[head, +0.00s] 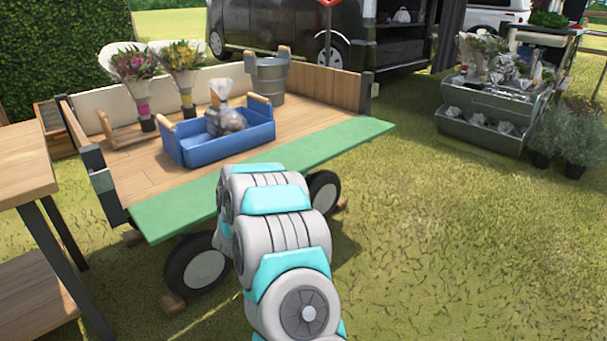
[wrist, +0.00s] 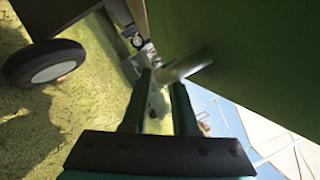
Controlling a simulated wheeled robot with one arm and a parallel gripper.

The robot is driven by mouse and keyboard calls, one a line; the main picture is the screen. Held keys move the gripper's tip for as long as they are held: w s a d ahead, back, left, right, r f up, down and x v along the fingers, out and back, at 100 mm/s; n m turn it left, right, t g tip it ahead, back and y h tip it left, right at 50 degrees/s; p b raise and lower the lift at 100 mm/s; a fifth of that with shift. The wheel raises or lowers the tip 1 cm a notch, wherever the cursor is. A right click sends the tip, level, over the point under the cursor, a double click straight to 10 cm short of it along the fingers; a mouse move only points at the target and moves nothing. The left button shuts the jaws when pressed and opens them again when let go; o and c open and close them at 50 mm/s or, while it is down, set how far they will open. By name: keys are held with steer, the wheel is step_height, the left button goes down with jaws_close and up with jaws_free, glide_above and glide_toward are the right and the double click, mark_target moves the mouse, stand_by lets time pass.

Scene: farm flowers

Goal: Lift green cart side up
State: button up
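The green cart side (head: 335,146) is folded down in the head view. It lies nearly flat, sloping slightly outward from the wooden cart bed (head: 145,172). In the wrist view a dark green panel (wrist: 235,55) fills the upper right, with a short grey bar (wrist: 187,67) jutting from its edge. My gripper (wrist: 161,88) shows two dark fingers with a gap between them, open, just below this bar. I cannot tell whether they touch it. In the head view my arm reaches to the green side and my gripper is hidden.
On the bed stand a blue crate (head: 232,147) with wrapped items, a metal bucket (head: 269,82) and two bouquets (head: 136,80). Cart wheels (head: 196,265) sit below the side. A wooden table (head: 25,170) is close at left.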

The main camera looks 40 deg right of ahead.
steer(key=shift+x, duration=1.75)
steer(key=shift+c, duration=0.3)
jaws_close()
